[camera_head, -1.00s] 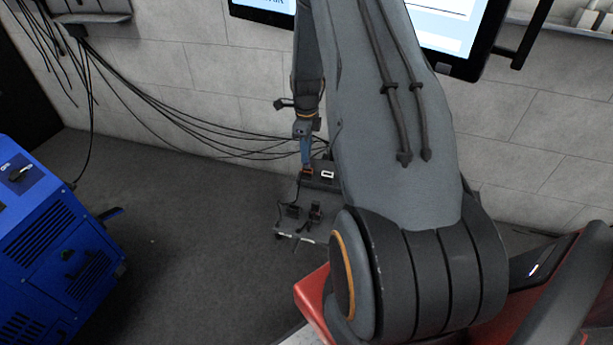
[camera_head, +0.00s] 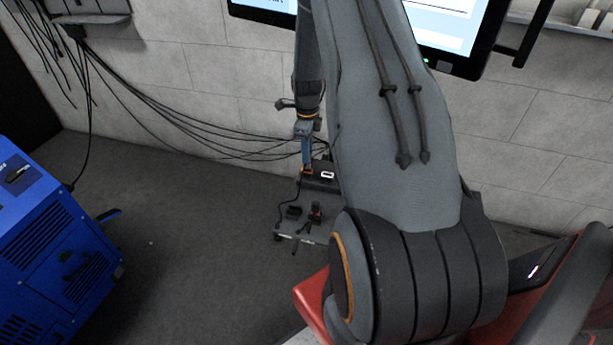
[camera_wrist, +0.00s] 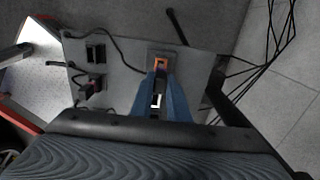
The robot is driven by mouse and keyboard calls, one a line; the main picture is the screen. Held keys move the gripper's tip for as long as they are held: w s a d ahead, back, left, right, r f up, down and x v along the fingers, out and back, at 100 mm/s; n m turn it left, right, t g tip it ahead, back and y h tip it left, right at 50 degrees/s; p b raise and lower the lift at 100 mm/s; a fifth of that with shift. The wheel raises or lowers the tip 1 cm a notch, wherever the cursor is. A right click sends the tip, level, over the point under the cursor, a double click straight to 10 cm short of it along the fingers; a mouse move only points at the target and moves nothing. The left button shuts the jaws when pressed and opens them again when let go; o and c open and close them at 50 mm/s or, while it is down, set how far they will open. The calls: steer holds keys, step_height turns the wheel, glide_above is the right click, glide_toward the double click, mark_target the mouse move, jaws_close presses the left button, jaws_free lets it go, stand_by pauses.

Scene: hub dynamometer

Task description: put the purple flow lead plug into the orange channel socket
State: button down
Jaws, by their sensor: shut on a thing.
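My gripper (camera_wrist: 160,76) points down at the cart's panel; it also shows in the head view (camera_head: 306,168). Its blue fingers are closed together on something small that they mostly hide. I cannot make out a purple plug there. The orange channel socket (camera_wrist: 160,57) is a square orange frame just beyond the fingertips in the wrist view. It shows in the head view as a small orange patch (camera_head: 307,172) at the fingertips. Whether the held thing is inside the socket or only close to it cannot be told. A dark cable (camera_wrist: 125,39) runs towards the fingertips.
A white-framed socket (camera_wrist: 157,101) shows between the fingers. Two dark holders (camera_wrist: 94,52) (camera_wrist: 92,85) stand on the grey cart top (camera_wrist: 120,95), the second with a reddish plug. Black cables hang along the wall. A blue machine (camera_head: 50,250) stands at left; the floor between is clear.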

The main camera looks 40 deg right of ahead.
steer(key=shift+f, duration=0.15)
stand_by(0.5)
steer(key=shift+f, duration=0.35)
steer(key=shift+f+b, duration=0.75)
steer(key=shift+f, duration=0.25)
steer(key=c, duration=1.6)
jaws_free()
steer(key=shift+r, duration=0.1)
step_height(320, 180, up, 7)
steer(key=shift+r, duration=0.35)
